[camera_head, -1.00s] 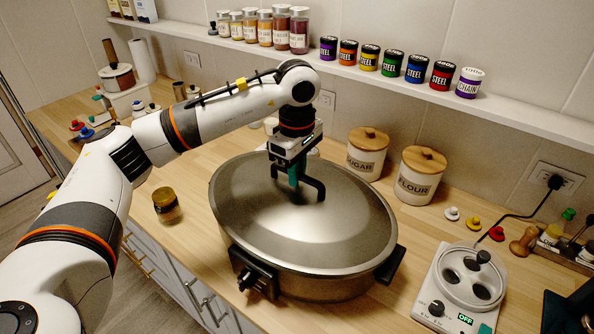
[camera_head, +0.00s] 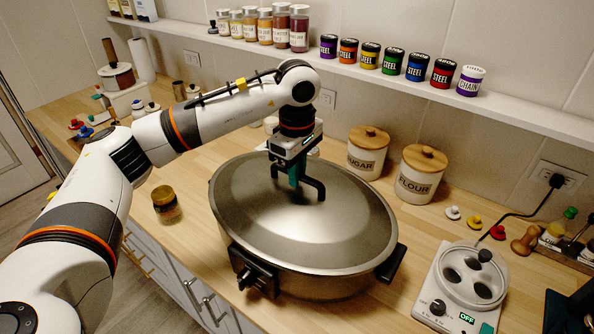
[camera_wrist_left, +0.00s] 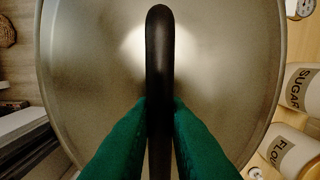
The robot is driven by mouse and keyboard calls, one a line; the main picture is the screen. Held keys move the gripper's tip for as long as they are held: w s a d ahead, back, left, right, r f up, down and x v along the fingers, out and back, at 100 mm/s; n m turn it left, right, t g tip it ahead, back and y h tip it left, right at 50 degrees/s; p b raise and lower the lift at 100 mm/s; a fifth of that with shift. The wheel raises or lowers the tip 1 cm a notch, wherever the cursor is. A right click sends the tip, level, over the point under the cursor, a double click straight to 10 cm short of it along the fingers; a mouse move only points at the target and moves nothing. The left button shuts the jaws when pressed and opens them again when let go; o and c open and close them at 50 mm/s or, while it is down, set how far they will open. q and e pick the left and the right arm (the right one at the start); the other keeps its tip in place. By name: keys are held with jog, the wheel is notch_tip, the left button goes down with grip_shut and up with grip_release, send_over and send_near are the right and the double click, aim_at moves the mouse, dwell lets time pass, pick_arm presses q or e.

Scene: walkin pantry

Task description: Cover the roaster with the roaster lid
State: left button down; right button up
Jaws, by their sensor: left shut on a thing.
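The roaster (camera_head: 310,287) is a large oval metal pan with black handles on the wooden counter. The roaster lid (camera_head: 345,220), a domed grey metal oval with a black handle, lies over the roaster's top; its rim looks level with the roaster's rim. My left gripper (camera_head: 296,183) is above the lid, shut on its handle. In the left wrist view the green fingers (camera_wrist_left: 160,125) press on both sides of the black handle (camera_wrist_left: 159,55), with the lid (camera_wrist_left: 95,70) below. Whether the far rim is fully seated is hidden. My right gripper is not in view.
Sugar (camera_head: 368,152) and flour (camera_head: 420,174) canisters stand behind the roaster. An egg-cooker-like appliance (camera_head: 465,285) is to the right, with a cord to the wall. A small jar (camera_head: 166,204) stands left of the roaster. A shelf (camera_head: 400,85) with jars and tins runs above.

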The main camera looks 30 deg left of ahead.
pick_arm(q)
jog(key=c, duration=1.3)
grip_release()
jog(key=shift+c, duration=0.2)
jog(key=shift+f, duration=0.1)
notch_tip(320, 180, up, 12)
jog(key=b, duration=0.1)
jog(key=shift+b, duration=0.3)
